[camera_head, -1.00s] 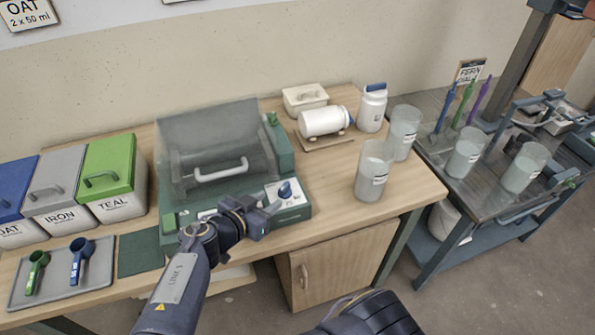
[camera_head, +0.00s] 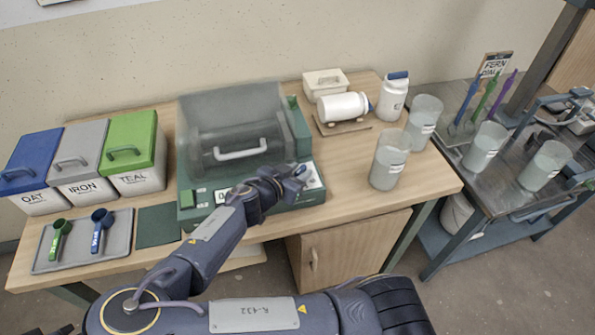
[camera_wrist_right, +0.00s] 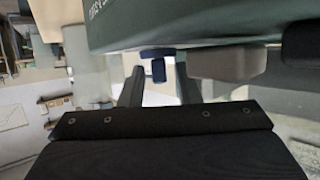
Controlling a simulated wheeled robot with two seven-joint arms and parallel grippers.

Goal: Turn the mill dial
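The mill (camera_head: 303,140) is a green machine with a clear grey hood and a white handle, standing on the wooden table. Its blue dial (camera_head: 301,170) is at the front right of the base, on a white panel. My right gripper (camera_head: 288,180) is at the dial, partly hidden by its own wrist in the head view. In the right wrist view the two fingers (camera_wrist_right: 158,86) stand apart, with the blue dial (camera_wrist_right: 158,68) showing in the gap between them. I cannot tell whether they touch it. My left gripper is not in view.
Left of the mill are blue, grey and green bins (camera_head: 128,150) and a tray (camera_head: 115,250) with two scoops. Right of it are a lying white jar (camera_head: 343,106), an upright jar (camera_head: 392,98) and clear buckets (camera_head: 389,160). A metal cart (camera_head: 455,155) stands at the right.

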